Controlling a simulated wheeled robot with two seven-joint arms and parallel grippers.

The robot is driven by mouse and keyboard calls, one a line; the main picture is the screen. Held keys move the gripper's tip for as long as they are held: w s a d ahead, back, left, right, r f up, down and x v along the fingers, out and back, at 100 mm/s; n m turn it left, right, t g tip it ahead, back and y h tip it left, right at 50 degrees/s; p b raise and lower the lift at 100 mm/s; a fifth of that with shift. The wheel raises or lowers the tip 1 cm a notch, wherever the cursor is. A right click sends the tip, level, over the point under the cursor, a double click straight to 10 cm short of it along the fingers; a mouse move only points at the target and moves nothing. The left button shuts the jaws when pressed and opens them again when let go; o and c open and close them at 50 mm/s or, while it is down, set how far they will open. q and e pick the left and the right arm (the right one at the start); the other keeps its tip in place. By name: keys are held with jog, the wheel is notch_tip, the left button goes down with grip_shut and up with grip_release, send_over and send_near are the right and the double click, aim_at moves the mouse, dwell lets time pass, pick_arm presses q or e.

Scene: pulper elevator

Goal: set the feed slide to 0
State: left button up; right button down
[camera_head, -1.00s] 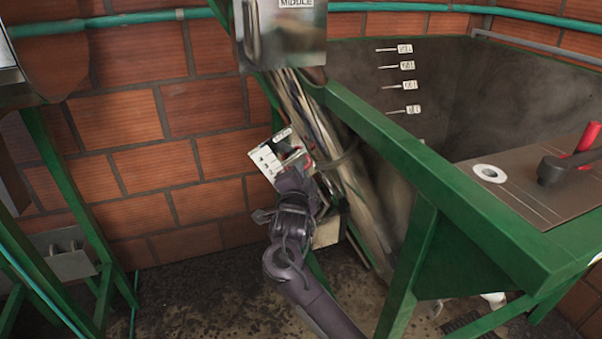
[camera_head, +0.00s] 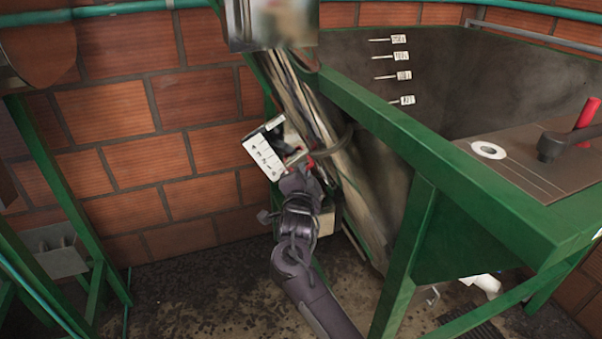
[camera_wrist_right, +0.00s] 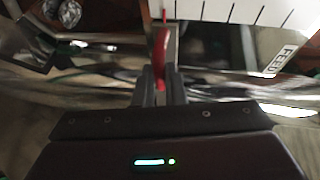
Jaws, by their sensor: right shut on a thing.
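The feed slide's white scale plate (camera_head: 263,157), with dark tick marks, is on the green-framed machine left of the pipes. In the right wrist view the scale (camera_wrist_right: 230,10) runs along the top, and a label reading "FEED" (camera_wrist_right: 285,58) is at the right. My right gripper (camera_wrist_right: 160,88) is shut on the slide's red handle (camera_wrist_right: 161,50), which stands between the fingers just below the scale. In the head view my right gripper (camera_head: 300,172) reaches the plate from below and hides part of it. The tick numbers are not readable. My left gripper is not in view.
A green frame beam (camera_head: 400,140) of the hopper runs down to the right of my arm. A grey panel with a red-handled lever (camera_head: 588,112) sits at the right. A metal box (camera_head: 270,25) hangs above the plate. A brick wall is behind.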

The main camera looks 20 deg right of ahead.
jog(key=shift+d+f, duration=0.1)
jog(key=shift+f, duration=0.25)
jog(key=c, duration=1.5)
grip_release()
jog(key=shift+r, duration=0.1)
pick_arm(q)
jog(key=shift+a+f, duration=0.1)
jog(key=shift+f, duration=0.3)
pick_arm(e)
jog(key=v, duration=0.7)
jog(key=shift+s, duration=0.35)
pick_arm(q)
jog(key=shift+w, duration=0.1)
